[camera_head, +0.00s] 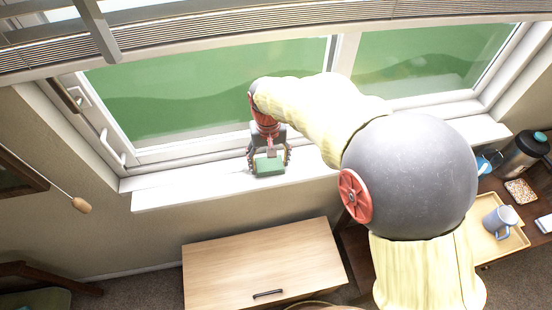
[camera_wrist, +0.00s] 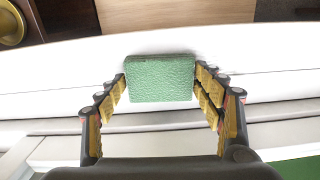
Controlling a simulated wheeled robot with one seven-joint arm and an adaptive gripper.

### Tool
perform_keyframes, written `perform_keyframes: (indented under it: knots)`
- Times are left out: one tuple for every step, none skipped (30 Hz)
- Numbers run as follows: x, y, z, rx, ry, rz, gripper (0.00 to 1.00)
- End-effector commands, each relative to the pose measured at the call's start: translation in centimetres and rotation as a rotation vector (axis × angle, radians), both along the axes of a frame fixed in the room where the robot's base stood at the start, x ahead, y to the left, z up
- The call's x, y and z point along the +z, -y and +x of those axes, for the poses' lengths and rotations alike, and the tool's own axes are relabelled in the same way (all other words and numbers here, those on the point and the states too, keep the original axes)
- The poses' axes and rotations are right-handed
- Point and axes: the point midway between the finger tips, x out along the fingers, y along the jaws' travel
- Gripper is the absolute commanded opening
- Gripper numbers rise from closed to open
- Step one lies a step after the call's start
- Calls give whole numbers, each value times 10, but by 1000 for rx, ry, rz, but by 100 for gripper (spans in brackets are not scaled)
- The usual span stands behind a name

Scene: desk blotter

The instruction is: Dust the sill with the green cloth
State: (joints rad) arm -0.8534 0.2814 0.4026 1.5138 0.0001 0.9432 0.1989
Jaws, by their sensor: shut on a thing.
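The green cloth (camera_head: 269,167) is a small folded block between the fingers of my gripper (camera_head: 270,160), at the white window sill (camera_head: 200,188). In the wrist view the green cloth (camera_wrist: 160,78) sits between the two yellow-padded fingertips of my gripper (camera_wrist: 160,85), which are shut on its sides. The cloth lies over the white sill (camera_wrist: 60,70) in that view too. I cannot tell whether its underside touches the sill. My arm hides part of the sill to the right.
Window frame and handle (camera_head: 112,148) stand behind the sill, with raised blinds (camera_head: 250,45) above. A wooden cabinet (camera_head: 260,262) is below. At the right are a tray (camera_head: 486,238) with a mug (camera_head: 499,221) and a dark kettle (camera_head: 525,155). The sill's left part is bare.

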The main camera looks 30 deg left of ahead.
Motion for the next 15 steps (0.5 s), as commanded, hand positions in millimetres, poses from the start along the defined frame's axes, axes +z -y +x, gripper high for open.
perform_keyframes:
  knots:
    - [0, -2, -2, 2, -1, -1, 47]
    - [-1, -3, -3, 2, -1, -1, 47]
    - [-1, -3, -3, 1, -1, -1, 47]
    - [-1, -3, -4, 1, -1, -1, 47]
    - [-1, -4, -4, 1, -2, -1, 47]
    - [-1, -5, -5, 1, -2, -1, 47]
    - [-1, -6, -6, 2, -2, -1, 47]
    - [-1, -7, -7, 2, -2, -1, 47]
    - [-1, -9, -9, 1, -2, -1, 47]
    - [-1, -11, -10, 1, -2, -2, 47]
    - [-1, -13, -12, 1, -2, -2, 47]
    - [-1, -15, -14, 2, -2, -2, 47]
    - [-1, -17, -16, 2, -2, -2, 47]
    - [-1, -19, -18, 3, -2, -2, 47]
    - [-1, -21, -20, 3, -2, -2, 47]
